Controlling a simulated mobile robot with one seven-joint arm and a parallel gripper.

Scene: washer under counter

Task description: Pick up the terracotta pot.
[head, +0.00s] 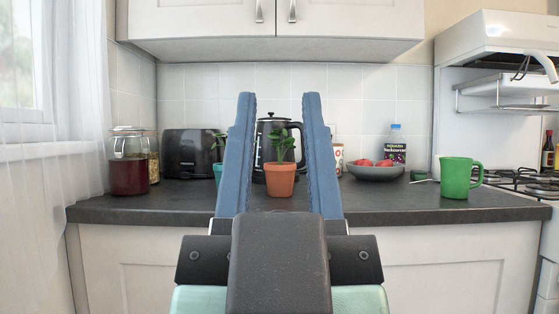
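The terracotta pot (280,181) stands upright on the dark counter, with a small green plant (281,146) in it. It shows between the two blue fingers of my gripper (279,97). My gripper is open, with a wide gap between the fingers and nothing held. The fingers appear nearer to the camera than the pot, and I see no contact with it. A teal pot (218,172) with a plant is partly hidden behind the left finger.
A black kettle (262,130) stands behind the terracotta pot. A black toaster (187,154) and a red jar (128,172) are at left. A fruit bowl (374,173) and a green mug (456,178) are at right. The counter (385,203) is clear along its front. Cabinets hang above.

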